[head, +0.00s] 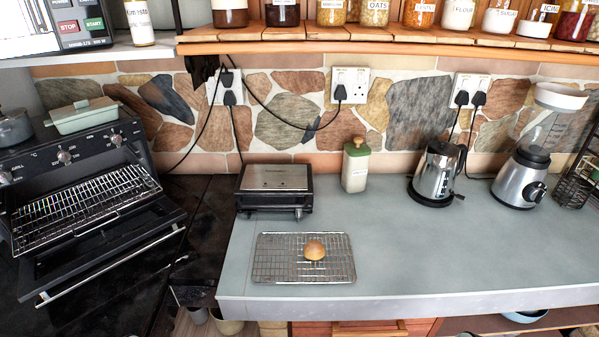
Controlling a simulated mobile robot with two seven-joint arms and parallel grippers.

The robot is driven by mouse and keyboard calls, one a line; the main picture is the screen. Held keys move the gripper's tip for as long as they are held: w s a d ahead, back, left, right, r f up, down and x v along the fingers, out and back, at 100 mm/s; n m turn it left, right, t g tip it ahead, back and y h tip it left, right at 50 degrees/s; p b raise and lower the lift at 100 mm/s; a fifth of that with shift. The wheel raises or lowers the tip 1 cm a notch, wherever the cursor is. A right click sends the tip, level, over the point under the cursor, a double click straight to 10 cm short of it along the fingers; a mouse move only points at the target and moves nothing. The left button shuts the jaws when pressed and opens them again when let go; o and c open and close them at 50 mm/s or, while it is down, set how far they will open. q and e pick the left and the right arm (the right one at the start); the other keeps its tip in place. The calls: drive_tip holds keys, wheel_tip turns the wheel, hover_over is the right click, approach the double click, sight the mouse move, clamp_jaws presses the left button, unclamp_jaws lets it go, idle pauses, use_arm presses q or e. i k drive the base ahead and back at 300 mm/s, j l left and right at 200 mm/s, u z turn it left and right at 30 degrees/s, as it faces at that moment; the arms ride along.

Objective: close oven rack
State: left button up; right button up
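The black oven (70,165) stands at the left with its door (110,255) swung down open. A wire oven rack (85,205) sticks out of the oven opening over the lowered door. The door has a long silver handle bar (112,264) along its front edge. Round knobs (64,156) line the oven's upper front panel. Neither of my grippers shows in the head view.
A wire cooling rack with a bun (314,250) lies on the grey counter (420,240). A small black grill (275,188), a green-lidded canister (355,165), a kettle (437,172) and a blender (525,170) stand behind it. A green dish (83,115) sits on the oven.

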sight(34, 204)
drive_tip(key=u, duration=1.5)
drive_tip(key=l+u, duration=0.2)
drive_tip(key=u, duration=0.2)
drive_tip(key=l+u, duration=0.15)
drive_tip(key=u, duration=0.3)
